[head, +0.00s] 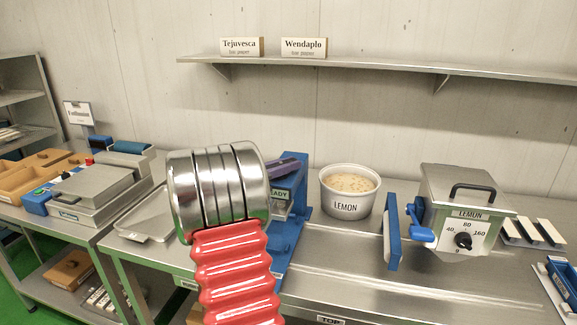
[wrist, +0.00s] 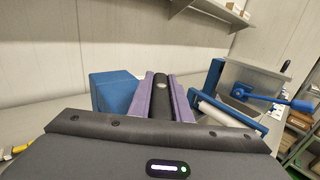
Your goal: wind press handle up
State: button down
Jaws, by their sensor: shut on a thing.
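The blue press (head: 294,215), with a sign partly reading "READY", stands on the bench just right of my arm in the head view. My arm covers its left part. My gripper (wrist: 161,82) has purple fingers, which also show at the press top in the head view (head: 285,167). In the wrist view the fingers are shut on a black handle bar (wrist: 162,100), one finger on each side. The handle's far end and pivot are hard to make out. A blue block (wrist: 115,92) stands left of the fingers.
A white LEMON tub (head: 346,207) stands close right of the press. Farther right is a grey kettle (head: 460,205) with a dial and a blue lever (head: 420,236). A wall shelf (head: 360,67) runs above.

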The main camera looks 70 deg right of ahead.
jog(key=c, duration=1.6)
grip_release()
jog(key=shift+c, duration=0.2)
jog(key=shift+w, duration=0.1)
jog(key=v, duration=1.3)
jog(key=shift+w+a, duration=0.15)
jog(key=shift+a, duration=0.15)
jog(key=s+a+f+m+t+y, duration=0.2)
jog(key=a+m+t+y, duration=0.2)
jog(key=a, duration=1.2)
jog(key=s+a+f+m+t+y, duration=0.2)
jog(key=a+f+m+t+y, duration=0.1)
jog(key=a, duration=1.3)
jog(key=s+a+f+m+t+y, duration=0.2)
jog(key=a+m+t+y, duration=0.3)
jog(key=a, duration=1.2)
jog(key=t+y, duration=0.2)
jog(key=y, duration=0.1)
jog(key=shift+f+t+y, duration=0.3)
